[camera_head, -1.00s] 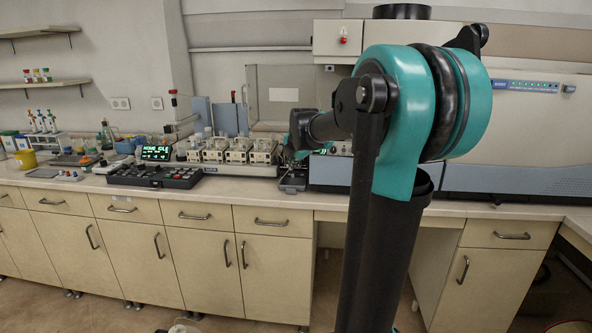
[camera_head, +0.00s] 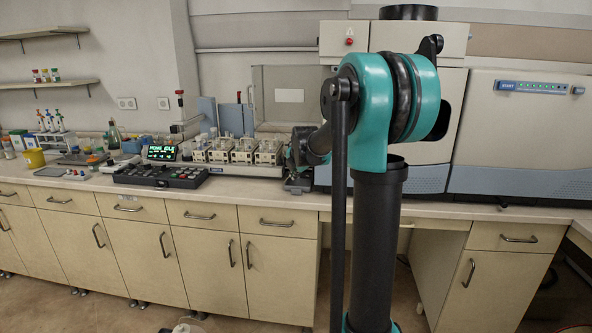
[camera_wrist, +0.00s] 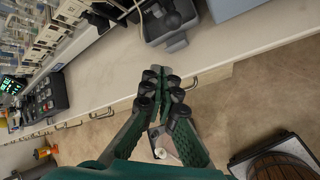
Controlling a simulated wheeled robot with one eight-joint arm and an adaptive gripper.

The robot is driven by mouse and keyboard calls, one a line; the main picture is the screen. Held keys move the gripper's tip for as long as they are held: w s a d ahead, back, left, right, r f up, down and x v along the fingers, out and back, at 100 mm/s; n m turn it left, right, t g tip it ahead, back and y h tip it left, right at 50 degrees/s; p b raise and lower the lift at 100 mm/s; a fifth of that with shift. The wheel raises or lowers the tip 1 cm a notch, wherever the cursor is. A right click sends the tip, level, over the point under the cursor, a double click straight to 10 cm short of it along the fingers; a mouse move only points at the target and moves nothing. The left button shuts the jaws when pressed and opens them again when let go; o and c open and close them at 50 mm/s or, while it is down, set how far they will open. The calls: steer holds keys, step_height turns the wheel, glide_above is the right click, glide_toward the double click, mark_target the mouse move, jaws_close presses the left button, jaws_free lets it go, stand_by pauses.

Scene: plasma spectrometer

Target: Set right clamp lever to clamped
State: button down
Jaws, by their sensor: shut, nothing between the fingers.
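A row of beige clamp units (camera_head: 243,152) stands on the bench left of my arm in the head view. Part of the row (camera_wrist: 52,28) shows at the upper left of the wrist view. The right clamp lever is too small to single out, so its position cannot be told. My gripper (camera_wrist: 163,78) is shut and empty, its fingertips together in the wrist view over the bench's front edge. It is apart from the clamp units, which lie to its left there. In the head view my gripper is largely hidden by the arm near the right end of the row.
A dark grey tray (camera_wrist: 173,42) with black parts lies just beyond my fingertips. A black control box (camera_head: 160,176) and a lit display (camera_head: 161,153) stand left of the units. The large spectrometer (camera_head: 520,140) fills the right. The bench front strip (camera_wrist: 100,75) is clear.

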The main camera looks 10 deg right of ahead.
steer(key=w+d, duration=0.1)
steer(key=w+d+r, duration=0.1)
steer(key=d, duration=0.1)
steer(key=shift+d, duration=0.1)
stand_by(0.5)
steer(key=shift+w+r+g, duration=0.1)
steer(key=shift+r+g, duration=0.25)
steer(key=shift+g, duration=0.05)
